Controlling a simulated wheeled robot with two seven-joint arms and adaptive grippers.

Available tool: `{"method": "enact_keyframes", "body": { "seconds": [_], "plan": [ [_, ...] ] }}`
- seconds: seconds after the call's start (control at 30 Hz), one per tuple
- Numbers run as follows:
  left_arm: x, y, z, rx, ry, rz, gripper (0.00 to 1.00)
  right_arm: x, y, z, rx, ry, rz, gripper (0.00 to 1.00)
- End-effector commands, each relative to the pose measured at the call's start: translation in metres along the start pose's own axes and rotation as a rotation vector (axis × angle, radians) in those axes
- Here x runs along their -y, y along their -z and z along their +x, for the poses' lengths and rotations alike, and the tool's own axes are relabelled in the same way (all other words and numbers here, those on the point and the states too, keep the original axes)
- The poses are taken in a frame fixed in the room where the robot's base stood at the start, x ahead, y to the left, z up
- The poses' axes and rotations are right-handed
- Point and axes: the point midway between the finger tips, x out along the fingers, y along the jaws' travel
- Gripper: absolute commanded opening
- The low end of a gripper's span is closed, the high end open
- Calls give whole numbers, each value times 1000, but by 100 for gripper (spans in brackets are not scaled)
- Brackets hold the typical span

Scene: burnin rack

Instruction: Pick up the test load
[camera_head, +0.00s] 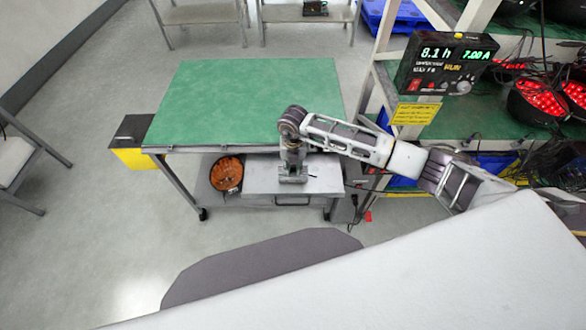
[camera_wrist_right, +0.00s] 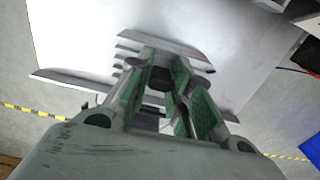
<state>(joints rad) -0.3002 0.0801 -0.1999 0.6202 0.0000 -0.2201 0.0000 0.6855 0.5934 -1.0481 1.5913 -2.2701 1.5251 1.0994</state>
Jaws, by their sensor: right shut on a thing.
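My right gripper (camera_head: 292,174) reaches down in front of the green-topped cart, over the pale drawer-like surface (camera_head: 325,178) under its top. In the right wrist view the gripper's green-lined fingers (camera_wrist_right: 163,85) are closed on a grey finned piece (camera_wrist_right: 190,50), which looks like the test load. Its fins stick out on both sides of the fingers. The pale surface (camera_wrist_right: 85,35) lies behind it. I cannot tell whether the piece touches that surface. The fingers hide its middle. My left gripper is not in view.
The cart's green top (camera_head: 245,100) is bare. An orange round item (camera_head: 226,174) sits left of the drawer. A black and yellow box (camera_head: 130,142) is at the cart's left side. A rack with a timer box (camera_head: 445,65) and lit red lamps (camera_head: 540,98) stands right.

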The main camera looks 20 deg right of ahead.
Motion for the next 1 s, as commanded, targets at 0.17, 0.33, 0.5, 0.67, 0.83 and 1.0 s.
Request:
{"method": "enact_keyframes", "body": {
  "seconds": [0.17,0.33,0.5,0.67,0.83,1.0],
  "plan": [
    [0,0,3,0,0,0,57,-1,-1,-20,4,-3,-1,0],
    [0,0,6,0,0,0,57,0,-1,-44,5,-2,-1,0],
    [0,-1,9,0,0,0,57,0,-1,-69,4,-2,-1,0],
    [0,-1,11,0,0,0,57,0,-1,-84,2,-1,-1,0],
    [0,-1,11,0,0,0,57,-1,0,-92,2,-2,-1,0],
    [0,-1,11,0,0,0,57,0,0,-93,1,-1,0,0]
  ]
}}
